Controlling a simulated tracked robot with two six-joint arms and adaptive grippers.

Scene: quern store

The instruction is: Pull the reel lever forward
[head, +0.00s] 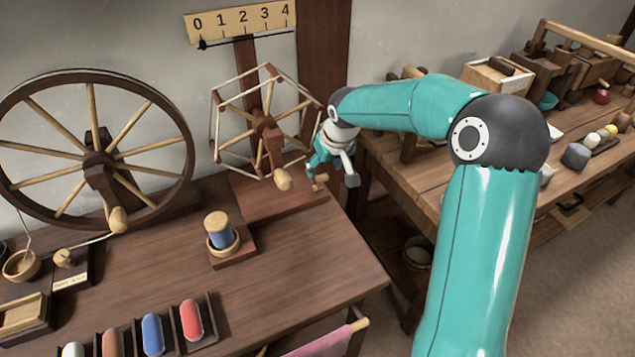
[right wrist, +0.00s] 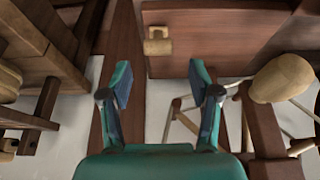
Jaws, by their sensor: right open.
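The reel (head: 268,130), a pale-barred winder with a dark hub, stands on a brown base board (head: 265,203) at the back right of the table. A small light-wood piece, apparently the reel lever (head: 320,183), sits at the board's right end. In the right wrist view the lever (right wrist: 157,42) shows ahead, between the lines of the fingers and beyond their tips. My right gripper (head: 333,174) is close beside the lever; its fingers (right wrist: 160,80) are open with nothing between them. Contact is not visible. My left gripper is not in view.
The reel's rounded crank knob (head: 283,180) is close left of the lever, and it shows at right in the wrist view (right wrist: 282,78). A blue spool (head: 219,233) stands in front. A large spinning wheel (head: 98,155) is at left. A bench (head: 415,180) stands right, across a gap.

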